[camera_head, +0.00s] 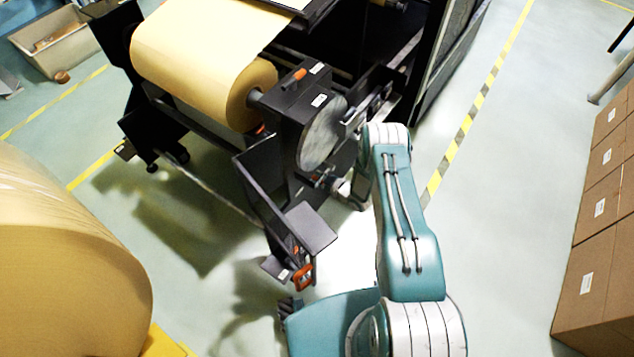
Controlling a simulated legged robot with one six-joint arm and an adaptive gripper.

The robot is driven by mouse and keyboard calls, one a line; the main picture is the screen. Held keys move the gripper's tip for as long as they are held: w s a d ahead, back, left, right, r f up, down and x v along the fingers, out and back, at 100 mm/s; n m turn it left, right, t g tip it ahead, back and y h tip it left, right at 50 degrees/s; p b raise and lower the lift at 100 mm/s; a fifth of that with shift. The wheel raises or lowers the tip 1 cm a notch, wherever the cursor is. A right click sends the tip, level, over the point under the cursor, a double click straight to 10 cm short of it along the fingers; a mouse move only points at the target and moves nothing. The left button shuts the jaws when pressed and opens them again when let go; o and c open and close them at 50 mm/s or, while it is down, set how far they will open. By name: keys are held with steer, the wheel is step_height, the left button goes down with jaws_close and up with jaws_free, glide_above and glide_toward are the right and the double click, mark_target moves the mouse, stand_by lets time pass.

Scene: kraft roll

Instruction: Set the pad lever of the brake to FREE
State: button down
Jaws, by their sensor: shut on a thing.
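The brake shows as a grey disc (321,134) on the side of the dark roll stand, right of the kraft roll. My gripper (328,181) is at the lower right of the disc, at the end of my teal and white arm. It is small in the view and partly covered by my own wrist. It is shut on a small part by the disc's lower edge, which fits the pad lever. The lever's shape and its FREE marking cannot be made out.
The kraft roll (190,60) sits in the stand. An orange-handled lever (294,78) is on the stand's top. An orange handle (303,276) and a dark plate (307,228) are below. A large roll (60,260) stands left, cartons (600,220) right. Floor right of my arm is clear.

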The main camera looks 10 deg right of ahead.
steer(key=shift+w+d+r+m, duration=0.2)
steer(key=shift+d+r+m, duration=0.3)
steer(key=shift+m, duration=0.1)
steer(key=shift+w+d+r, duration=0.2)
steer(key=shift+r, duration=0.25)
steer(key=shift+w+d+r, duration=0.15)
steer(key=shift+r, duration=0.3)
steer(key=shift+c, duration=1.8)
jaws_free()
steer(key=shift+w+d, duration=0.15)
steer(key=shift+g, duration=0.3)
